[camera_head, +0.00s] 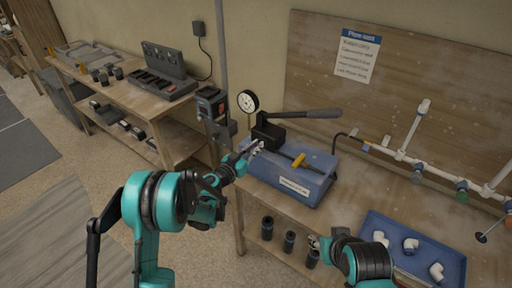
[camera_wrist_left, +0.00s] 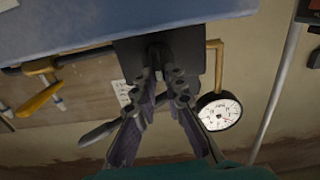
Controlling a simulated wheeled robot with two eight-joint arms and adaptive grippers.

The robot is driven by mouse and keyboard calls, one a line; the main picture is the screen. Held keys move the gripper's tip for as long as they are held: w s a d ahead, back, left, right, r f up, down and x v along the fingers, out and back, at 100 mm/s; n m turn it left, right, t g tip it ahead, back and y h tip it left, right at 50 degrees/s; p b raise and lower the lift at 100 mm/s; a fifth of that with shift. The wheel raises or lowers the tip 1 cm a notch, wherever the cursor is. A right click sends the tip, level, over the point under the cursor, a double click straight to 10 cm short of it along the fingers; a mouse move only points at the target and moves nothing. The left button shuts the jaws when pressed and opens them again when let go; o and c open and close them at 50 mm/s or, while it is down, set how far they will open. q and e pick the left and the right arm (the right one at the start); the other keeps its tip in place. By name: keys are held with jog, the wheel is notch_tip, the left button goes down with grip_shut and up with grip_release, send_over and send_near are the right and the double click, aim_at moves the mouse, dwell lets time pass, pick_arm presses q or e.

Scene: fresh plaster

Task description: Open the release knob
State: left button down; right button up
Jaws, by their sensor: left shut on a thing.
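The blue test pump (camera_head: 308,178) sits on the wooden bench, with a black pump block (camera_head: 268,131) and a long grey lever on it. My left gripper (camera_head: 252,150) reaches in from the left to the near side of the block. In the left wrist view its two fingers (camera_wrist_left: 163,78) close around a small dark release knob (camera_wrist_left: 156,52) on the black block (camera_wrist_left: 185,52). The fingertips hide part of the knob, and I cannot tell how far it is turned. My right gripper (camera_head: 316,243) is low at the bench's front, partly hidden by its own arm.
A pressure gauge (camera_head: 247,101) stands behind the block and shows in the left wrist view (camera_wrist_left: 219,112). A yellow valve handle (camera_head: 298,160) is right of the block. White pipework (camera_head: 402,152) and a blue tray (camera_head: 448,262) with white fittings are farther right. A side bench (camera_head: 128,85) stands left.

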pick_arm(q)
jog(key=n+b, duration=0.1)
jog(key=n, duration=0.2)
jog(key=n+b, duration=0.1)
jog(key=n, duration=0.2)
jog(key=a+n+b, duration=0.1)
jog(key=n, duration=0.3)
jog(key=shift+w+f+b, duration=0.3)
jog(key=shift+b, duration=0.1)
dwell(0.4)
jog(key=c, duration=1.6)
grip_release()
jog(key=v, duration=1.2)
